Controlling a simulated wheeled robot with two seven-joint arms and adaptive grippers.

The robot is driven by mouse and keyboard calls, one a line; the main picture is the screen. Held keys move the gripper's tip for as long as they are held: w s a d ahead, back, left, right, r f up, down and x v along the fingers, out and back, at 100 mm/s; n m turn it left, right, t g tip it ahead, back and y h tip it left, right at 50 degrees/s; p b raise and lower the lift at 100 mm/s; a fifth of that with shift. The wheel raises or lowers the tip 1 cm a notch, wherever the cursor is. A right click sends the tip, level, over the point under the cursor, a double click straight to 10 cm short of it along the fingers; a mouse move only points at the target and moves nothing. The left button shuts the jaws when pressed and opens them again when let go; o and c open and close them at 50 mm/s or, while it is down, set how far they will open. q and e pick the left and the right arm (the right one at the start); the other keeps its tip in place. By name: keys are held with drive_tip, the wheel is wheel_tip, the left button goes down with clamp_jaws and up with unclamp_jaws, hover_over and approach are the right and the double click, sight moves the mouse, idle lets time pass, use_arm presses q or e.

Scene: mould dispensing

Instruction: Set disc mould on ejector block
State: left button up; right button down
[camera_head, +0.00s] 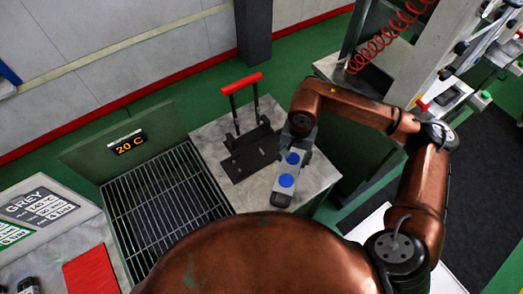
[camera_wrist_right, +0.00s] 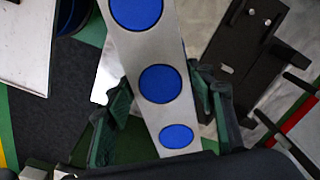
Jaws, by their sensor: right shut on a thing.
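The disc mould (camera_head: 283,192) is a grey metal bar with blue discs in a row. My right gripper (camera_head: 300,128) is shut on it near one end, with a finger on each side in the right wrist view (camera_wrist_right: 160,105). The ejector block (camera_head: 250,155) is a black plate on the grey table, with two upright bars and a red handle (camera_head: 242,84). The mould is just right of the block in the head view, seemingly above the table and apart from the block. The block also shows at the upper right of the wrist view (camera_wrist_right: 240,45). My left gripper is not in view.
Left of the block is a green-walled cooling bay with a wire grate (camera_head: 160,195) and a 20 C display (camera_head: 129,143). The grey table (camera_head: 210,135) is bare around the block. A machine with a red coiled hose (camera_head: 385,40) stands at the right.

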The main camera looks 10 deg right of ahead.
drive_tip(key=m, duration=0.2)
drive_tip(key=a+m, duration=0.1)
drive_tip(key=m, duration=0.1)
drive_tip(key=a+m, duration=0.1)
drive_tip(key=m, duration=0.1)
drive_tip(key=shift+w+r+m, duration=0.1)
drive_tip(key=shift+w+m, duration=0.15)
drive_tip(key=shift+m, duration=0.05)
drive_tip(key=a+r+n+b, duration=0.1)
drive_tip(key=a+n, duration=0.5)
drive_tip(key=n, duration=1.2)
drive_tip(key=a+n, duration=0.5)
drive_tip(key=n, duration=1.2)
drive_tip(key=shift+w+d+f, duration=0.8)
drive_tip(key=shift+w+f, duration=0.75)
drive_tip(key=shift+w, duration=0.65)
drive_tip(key=shift+w+d+f, duration=0.85)
drive_tip(key=shift+w+f, duration=0.75)
drive_tip(key=shift+w, duration=0.55)
drive_tip(key=shift+w+d+f, duration=0.8)
drive_tip(key=shift+w+f, duration=0.75)
drive_tip(key=shift+w, duration=0.65)
drive_tip(key=shift+w+f+p, duration=0.1)
drive_tip(key=shift+f+p, duration=0.4)
drive_tip(key=shift+f, duration=1.2)
